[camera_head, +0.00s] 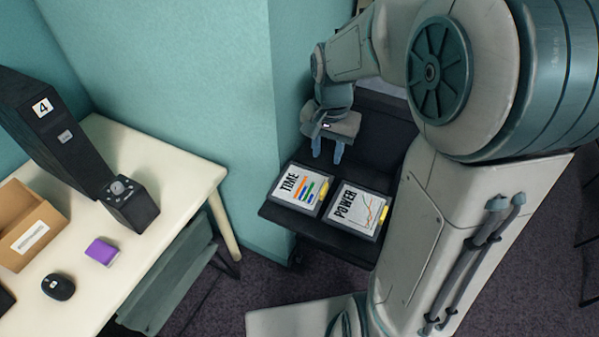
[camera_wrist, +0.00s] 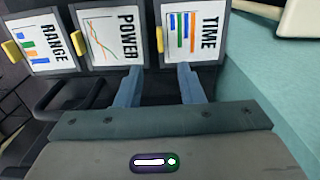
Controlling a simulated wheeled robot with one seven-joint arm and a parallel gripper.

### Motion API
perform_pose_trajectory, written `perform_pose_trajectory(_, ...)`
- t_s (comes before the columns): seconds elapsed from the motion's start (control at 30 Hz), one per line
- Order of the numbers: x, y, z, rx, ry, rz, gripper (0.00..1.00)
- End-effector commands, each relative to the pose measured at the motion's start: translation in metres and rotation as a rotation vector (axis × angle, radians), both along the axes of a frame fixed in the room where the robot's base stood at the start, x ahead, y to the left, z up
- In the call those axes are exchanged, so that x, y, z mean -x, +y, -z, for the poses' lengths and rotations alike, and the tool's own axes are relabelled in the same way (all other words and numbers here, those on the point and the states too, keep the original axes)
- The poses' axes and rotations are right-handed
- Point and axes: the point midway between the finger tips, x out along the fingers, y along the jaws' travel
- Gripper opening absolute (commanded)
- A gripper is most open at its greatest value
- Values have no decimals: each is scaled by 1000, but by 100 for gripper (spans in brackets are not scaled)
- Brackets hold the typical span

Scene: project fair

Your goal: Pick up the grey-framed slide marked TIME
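The TIME slide (camera_head: 301,187) has a grey frame, a white face with coloured bars and a yellow tab. It lies on a dark stand left of the POWER slide (camera_head: 357,211). In the wrist view the TIME slide (camera_wrist: 192,34) is at the upper right, beyond my fingertips. My gripper (camera_head: 327,150) is above the stand, behind the slides in the head view. In the wrist view my gripper (camera_wrist: 162,70) has its two blue fingers apart with nothing between them. It is open and does not appear to touch any slide.
The dark stand (camera_head: 325,232) is beside a teal wall. A white table (camera_head: 165,165) at left holds a cardboard box (camera_head: 28,228), a purple block (camera_head: 102,251) and a black mouse (camera_head: 58,286).

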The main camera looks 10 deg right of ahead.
Motion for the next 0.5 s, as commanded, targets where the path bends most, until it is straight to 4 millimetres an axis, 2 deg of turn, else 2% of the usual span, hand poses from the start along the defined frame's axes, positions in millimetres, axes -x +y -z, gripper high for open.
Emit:
perform_pose_trajectory(0.3,0,0,59,-1,7,1,35)
perform_pose_trajectory(0.5,-1,0,80,0,2,1,35)
